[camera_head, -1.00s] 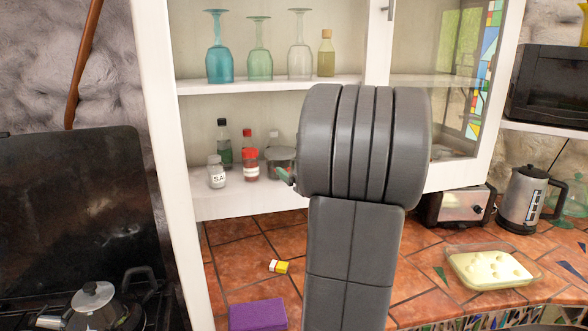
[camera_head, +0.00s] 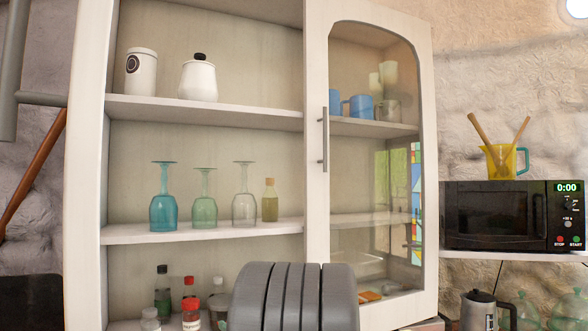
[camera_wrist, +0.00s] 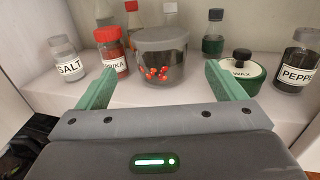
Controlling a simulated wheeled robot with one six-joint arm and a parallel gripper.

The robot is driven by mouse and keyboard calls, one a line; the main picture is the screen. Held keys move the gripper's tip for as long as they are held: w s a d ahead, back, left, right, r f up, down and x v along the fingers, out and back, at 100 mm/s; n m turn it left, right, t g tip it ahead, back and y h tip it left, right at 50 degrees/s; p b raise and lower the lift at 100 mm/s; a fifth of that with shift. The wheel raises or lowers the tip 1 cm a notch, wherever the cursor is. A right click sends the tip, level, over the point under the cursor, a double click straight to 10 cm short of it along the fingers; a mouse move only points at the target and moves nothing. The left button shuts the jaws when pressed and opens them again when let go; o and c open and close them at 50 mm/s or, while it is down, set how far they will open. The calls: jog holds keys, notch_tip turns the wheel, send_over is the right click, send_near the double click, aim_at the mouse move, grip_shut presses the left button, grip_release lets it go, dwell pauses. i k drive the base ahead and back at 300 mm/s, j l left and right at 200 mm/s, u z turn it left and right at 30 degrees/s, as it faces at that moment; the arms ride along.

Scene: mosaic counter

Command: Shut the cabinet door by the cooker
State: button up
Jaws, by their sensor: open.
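The cabinet door by the cooker (camera_head: 86,180) is white and stands open at the left of the head view, seen nearly edge-on and swung towards me. Its grey bar handle (camera_head: 10,75) is on its left, outer face. The left half of the cabinet is open to view. My gripper (camera_wrist: 160,72) is open and empty in the wrist view, its green fingers pointing at the lowest shelf. A glass jar with red bits (camera_wrist: 162,58) stands just beyond and between the fingertips. In the head view my wrist hides the gripper.
Salt (camera_wrist: 66,62), paprika (camera_wrist: 112,52), wax (camera_wrist: 242,70) and pepper (camera_wrist: 298,62) containers crowd the lowest shelf. Glasses (camera_head: 204,200) stand above. The right glass door (camera_head: 425,130) looks shut. A microwave (camera_head: 500,215) is at the right.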

aim_at(85, 102)
jog(key=k+l, duration=0.1)
jog(key=l, duration=0.25)
jog(key=k+l, duration=0.1)
jog(key=l, duration=0.6)
jog(key=k+l, duration=0.15)
jog(key=l, duration=0.2)
